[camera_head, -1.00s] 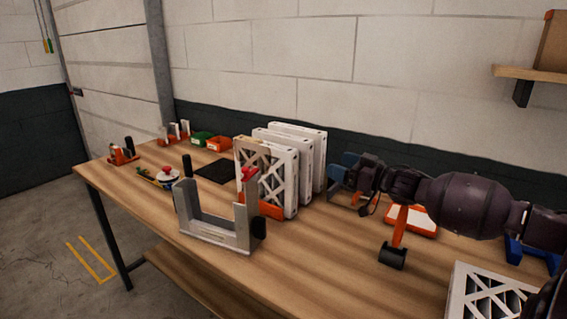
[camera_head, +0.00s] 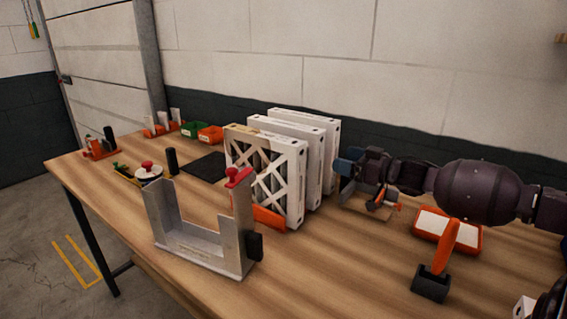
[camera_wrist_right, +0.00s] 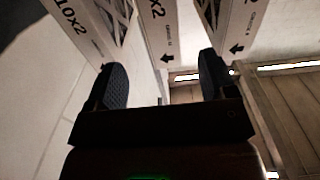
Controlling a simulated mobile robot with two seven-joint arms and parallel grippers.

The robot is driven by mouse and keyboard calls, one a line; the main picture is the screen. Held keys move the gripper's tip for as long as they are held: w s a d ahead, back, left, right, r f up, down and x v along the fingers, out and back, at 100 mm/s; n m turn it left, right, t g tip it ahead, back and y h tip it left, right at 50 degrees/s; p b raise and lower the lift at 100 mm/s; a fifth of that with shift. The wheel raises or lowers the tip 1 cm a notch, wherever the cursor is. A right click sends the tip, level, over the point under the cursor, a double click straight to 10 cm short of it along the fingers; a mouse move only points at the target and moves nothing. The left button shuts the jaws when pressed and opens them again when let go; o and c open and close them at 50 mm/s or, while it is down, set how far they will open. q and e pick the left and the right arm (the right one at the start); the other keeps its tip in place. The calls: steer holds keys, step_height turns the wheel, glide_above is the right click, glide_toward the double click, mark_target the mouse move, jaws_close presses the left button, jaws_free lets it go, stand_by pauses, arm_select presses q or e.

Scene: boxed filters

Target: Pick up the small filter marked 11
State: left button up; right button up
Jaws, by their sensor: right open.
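Three white-framed filters stand upright in a row on the bench: the front one (camera_head: 293,185) has a lattice face, with the middle filter (camera_head: 318,150) and the back filter (camera_head: 333,135) behind it. No 11 is legible in the head view. In the right wrist view their edges carry print: the left filter (camera_wrist_right: 75,22) reads "10x2", and the middle filter (camera_wrist_right: 157,30) and right filter (camera_wrist_right: 240,25) have small text and arrows. My right gripper (camera_head: 346,165) is open just right of the row. Its fingers (camera_wrist_right: 163,82) are apart below the middle filter's edge. My left gripper is out of view.
A grey U-shaped fixture (camera_head: 195,240) with a red knob stands in front of the filters. An orange-handled tool (camera_head: 445,248) in a black holder and a red-rimmed tray (camera_head: 432,224) lie right. Green (camera_head: 192,129) and orange (camera_head: 210,134) bins stand behind.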

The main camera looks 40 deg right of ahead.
mark_target(321, 153)
steer(key=b+x, duration=0.1)
steer(key=x, duration=0.2)
steer(key=shift+w+a+f, duration=0.1)
steer(key=shift+w+a, duration=0.15)
steer(key=shift+w, duration=0.1)
steer(key=shift+w+b, duration=0.3)
steer(key=shift+w, duration=0.05)
steer(key=shift+w+a, duration=0.2)
steer(key=shift+w, duration=0.25)
steer(key=b+x, duration=0.2)
steer(key=x, duration=0.1)
steer(key=shift+w+a+f, duration=0.1)
steer(key=shift+w+f, duration=0.15)
steer(key=shift+w+a, duration=0.1)
steer(key=shift+w, duration=0.25)
steer(key=shift+w+a+r+b, duration=0.1)
steer(key=shift+w+r+b, duration=0.1)
steer(key=shift+w+b, duration=0.15)
